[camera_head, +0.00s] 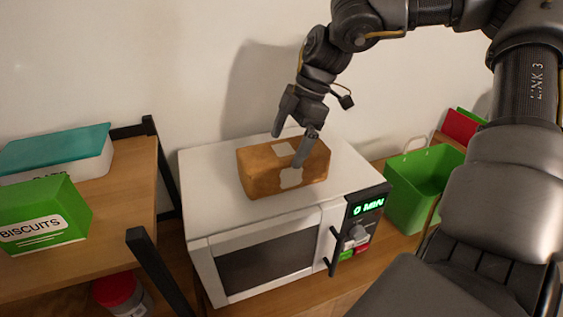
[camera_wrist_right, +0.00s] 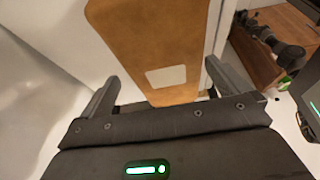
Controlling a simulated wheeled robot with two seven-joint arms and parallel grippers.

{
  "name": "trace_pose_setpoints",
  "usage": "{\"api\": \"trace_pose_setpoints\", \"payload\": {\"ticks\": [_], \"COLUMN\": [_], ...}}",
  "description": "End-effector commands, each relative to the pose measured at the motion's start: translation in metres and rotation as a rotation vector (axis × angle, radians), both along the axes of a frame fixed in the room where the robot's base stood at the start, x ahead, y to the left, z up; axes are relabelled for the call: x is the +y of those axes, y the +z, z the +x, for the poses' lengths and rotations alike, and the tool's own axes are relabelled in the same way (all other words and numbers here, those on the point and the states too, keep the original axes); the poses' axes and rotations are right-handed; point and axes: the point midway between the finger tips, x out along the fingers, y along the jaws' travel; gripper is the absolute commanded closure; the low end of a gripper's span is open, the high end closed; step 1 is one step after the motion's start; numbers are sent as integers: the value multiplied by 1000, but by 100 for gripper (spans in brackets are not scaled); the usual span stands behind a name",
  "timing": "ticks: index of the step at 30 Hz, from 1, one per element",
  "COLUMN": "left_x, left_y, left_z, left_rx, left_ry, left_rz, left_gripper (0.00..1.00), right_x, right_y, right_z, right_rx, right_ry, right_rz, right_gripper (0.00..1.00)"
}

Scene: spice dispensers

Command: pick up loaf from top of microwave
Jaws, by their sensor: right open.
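The loaf (camera_head: 262,172) is a brown block with pale patches, lying on top of the white microwave (camera_head: 210,190). My right gripper (camera_head: 294,134) comes down from above at the loaf, with one finger behind it and one in front of its near right part. In the right wrist view the loaf (camera_wrist_right: 155,40) lies between the two spread fingers of the gripper (camera_wrist_right: 160,85). The gripper is open; I cannot tell whether a finger touches the loaf. My left gripper is not in view.
A green bin (camera_head: 425,185) stands right of the microwave. A wooden shelf (camera_head: 125,205) with dark posts stands at left, holding a green biscuits box (camera_head: 45,212) and a teal-lidded container (camera_head: 60,150). The wall is close behind the microwave.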

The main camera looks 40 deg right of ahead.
Motion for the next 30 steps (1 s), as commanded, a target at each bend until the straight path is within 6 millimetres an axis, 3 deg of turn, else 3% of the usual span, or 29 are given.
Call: {"api": "trace_pose_setpoints", "payload": {"ticks": [4, 8, 12, 17, 26, 30], "left_x": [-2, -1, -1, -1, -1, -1], "left_y": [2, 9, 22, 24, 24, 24], "left_z": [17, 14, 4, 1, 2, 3], "left_rx": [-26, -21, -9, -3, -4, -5], "left_ry": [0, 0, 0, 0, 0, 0], "left_rz": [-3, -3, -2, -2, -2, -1], "left_gripper": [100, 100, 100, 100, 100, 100], "right_x": [1, 4, 8, 14, 16, 16], "right_y": [-3, -10, -29, -48, -53, -52], "right_z": [0, -1, -2, 1, 2, 2], "right_rx": [-2, 2, 6, 2, -2, -2], "right_ry": [-1, 1, 1, 1, 0, 0], "right_rz": [0, 2, 2, 1, 0, 0], "right_gripper": [0, 0, 0, 0, 0, 17]}}
